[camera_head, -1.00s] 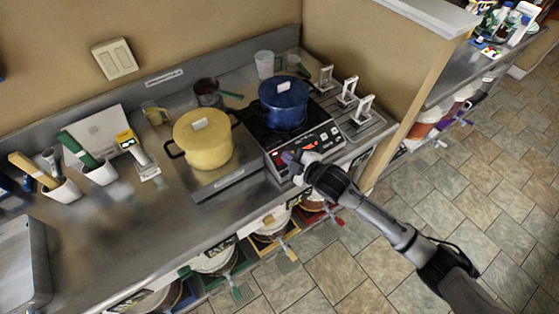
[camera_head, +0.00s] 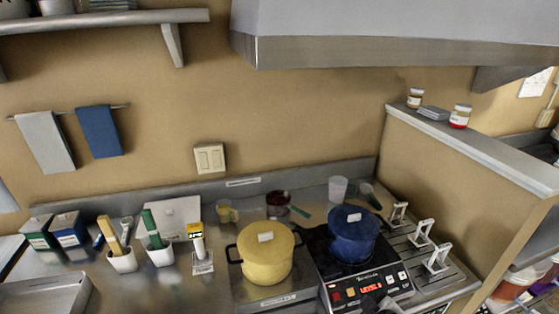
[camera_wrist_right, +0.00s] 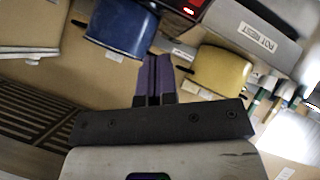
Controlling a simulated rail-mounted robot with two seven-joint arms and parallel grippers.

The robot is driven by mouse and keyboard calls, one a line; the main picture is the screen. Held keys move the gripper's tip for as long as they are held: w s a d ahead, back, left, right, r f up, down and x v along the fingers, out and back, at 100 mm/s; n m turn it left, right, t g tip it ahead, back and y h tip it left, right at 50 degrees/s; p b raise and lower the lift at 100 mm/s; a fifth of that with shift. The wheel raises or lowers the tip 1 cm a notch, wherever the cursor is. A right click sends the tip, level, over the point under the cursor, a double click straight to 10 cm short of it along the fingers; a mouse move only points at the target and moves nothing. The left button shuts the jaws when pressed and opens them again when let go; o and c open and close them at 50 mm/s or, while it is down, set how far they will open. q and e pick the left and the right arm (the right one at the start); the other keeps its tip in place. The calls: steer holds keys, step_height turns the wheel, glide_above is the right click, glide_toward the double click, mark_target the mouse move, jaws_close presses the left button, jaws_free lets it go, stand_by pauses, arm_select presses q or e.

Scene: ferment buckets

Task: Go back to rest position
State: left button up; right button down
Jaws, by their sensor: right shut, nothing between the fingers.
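My right gripper (camera_wrist_right: 153,80) shows in the right wrist view with its dark purple fingers together and nothing between them. Past the fingertips are the blue pot (camera_wrist_right: 122,27) and the yellow pot (camera_wrist_right: 222,70). In the head view only a small piece of my right arm shows at the bottom edge, in front of the cooktop. My left gripper is in neither current view. The lidded blue pot (camera_head: 354,236) stands on the black cooktop (camera_head: 366,288), whose red display is lit.
Utensil holders (camera_head: 122,262) and a tray (camera_head: 45,297) are on the counter at left. A rack with metal holders (camera_head: 420,235) is right of the cooktop. A partition wall (camera_head: 455,195) bounds the right side. A steel hood (camera_head: 400,45) hangs above.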

steer(key=s+m+g, duration=0.2)
steer(key=s+m, duration=0.2)
steer(key=s, duration=1)
steer(key=s+f+m+g, duration=0.1)
steer(key=s+f+g, duration=0.1)
steer(key=s+f, duration=0.4)
steer(key=s+f+m+g, duration=0.1)
steer(key=s+f+g, duration=0.2)
steer(key=s+f, duration=0.4)
steer(key=s, duration=0.7)
steer(key=shift+s, duration=0.25)
steer(key=shift+a, duration=0.1)
